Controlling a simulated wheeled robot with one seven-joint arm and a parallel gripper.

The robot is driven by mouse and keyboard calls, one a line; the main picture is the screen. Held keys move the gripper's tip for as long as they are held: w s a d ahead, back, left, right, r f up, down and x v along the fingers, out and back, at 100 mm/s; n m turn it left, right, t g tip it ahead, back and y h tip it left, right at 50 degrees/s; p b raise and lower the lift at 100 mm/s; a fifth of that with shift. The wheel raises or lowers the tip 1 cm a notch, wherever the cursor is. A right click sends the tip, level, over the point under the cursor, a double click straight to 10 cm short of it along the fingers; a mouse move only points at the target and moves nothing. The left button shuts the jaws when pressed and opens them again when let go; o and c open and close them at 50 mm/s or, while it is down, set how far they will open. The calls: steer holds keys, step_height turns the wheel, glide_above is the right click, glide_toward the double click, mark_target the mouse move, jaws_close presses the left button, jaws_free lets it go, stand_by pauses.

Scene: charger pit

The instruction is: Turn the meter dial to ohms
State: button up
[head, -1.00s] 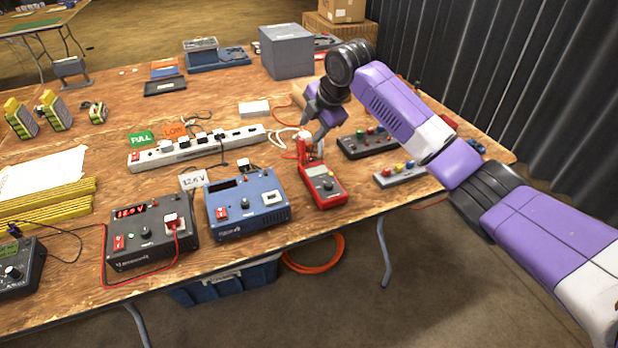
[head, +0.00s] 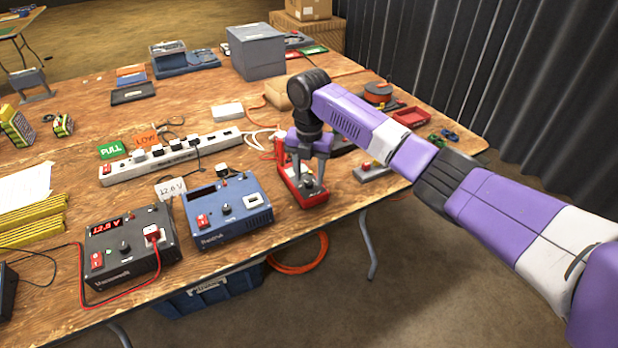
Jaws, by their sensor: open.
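The red meter (head: 316,199) lies face up near the table's front edge, right of the blue charger. My gripper (head: 308,178) points down over the meter, open, with one finger to each side of the dial. I cannot tell whether the fingertips touch the dial or stay just above it. The meter's upper part is partly hidden by the gripper.
A blue charger (head: 235,228) stands close left of the meter, and a dark charger (head: 133,266) with a lit display is further left. A white power strip (head: 165,161) lies behind them. A grey button box (head: 372,174) sits close on the right.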

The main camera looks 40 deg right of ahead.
steer(key=shift+f, duration=0.75)
jaws_close()
